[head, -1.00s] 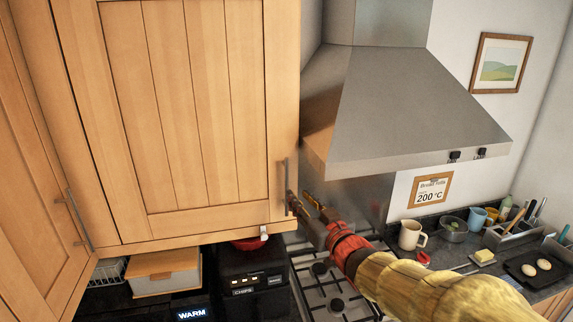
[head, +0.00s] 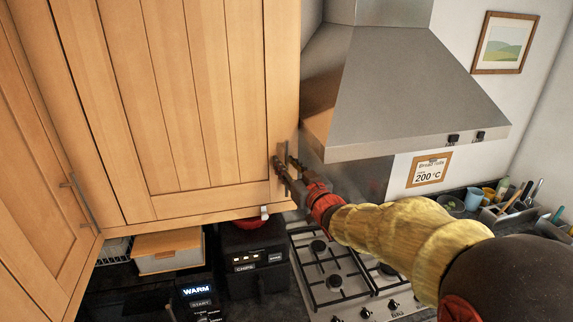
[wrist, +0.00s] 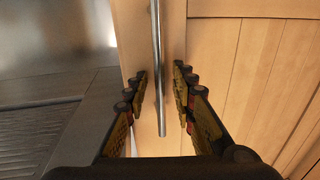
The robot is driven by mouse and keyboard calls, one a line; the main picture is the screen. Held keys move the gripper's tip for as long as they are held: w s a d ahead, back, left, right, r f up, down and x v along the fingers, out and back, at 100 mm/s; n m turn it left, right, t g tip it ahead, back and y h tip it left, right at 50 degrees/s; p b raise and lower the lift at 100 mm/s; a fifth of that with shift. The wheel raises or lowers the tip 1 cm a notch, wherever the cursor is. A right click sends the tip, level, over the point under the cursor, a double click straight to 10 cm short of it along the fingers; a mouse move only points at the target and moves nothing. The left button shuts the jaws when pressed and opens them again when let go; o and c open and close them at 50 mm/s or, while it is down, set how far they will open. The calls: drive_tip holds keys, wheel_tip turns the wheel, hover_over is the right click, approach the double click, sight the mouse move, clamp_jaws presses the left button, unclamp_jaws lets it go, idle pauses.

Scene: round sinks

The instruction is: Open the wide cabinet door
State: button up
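The wide wooden cabinet door (head: 190,100) is shut and fills the upper middle of the head view. Its vertical bar handle (head: 286,160) is near the door's lower right edge. In the wrist view the handle (wrist: 158,70) runs down between my fingers. My gripper (head: 284,167) is at the handle, open, with one finger on each side of the bar. In the wrist view there are gaps between the bar and both fingers of my gripper (wrist: 161,88). The door's edge (wrist: 130,30) shows beside the left finger.
A steel range hood (head: 400,90) stands just right of the door, above a gas hob (head: 330,275). Another cabinet door (head: 40,190) with its own handle is at the left. Below are a black appliance (head: 255,255) and a wooden-lidded box (head: 168,250).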

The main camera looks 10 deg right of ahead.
drive_tip(key=shift+c, duration=0.4)
clamp_jaws()
idle(0.5)
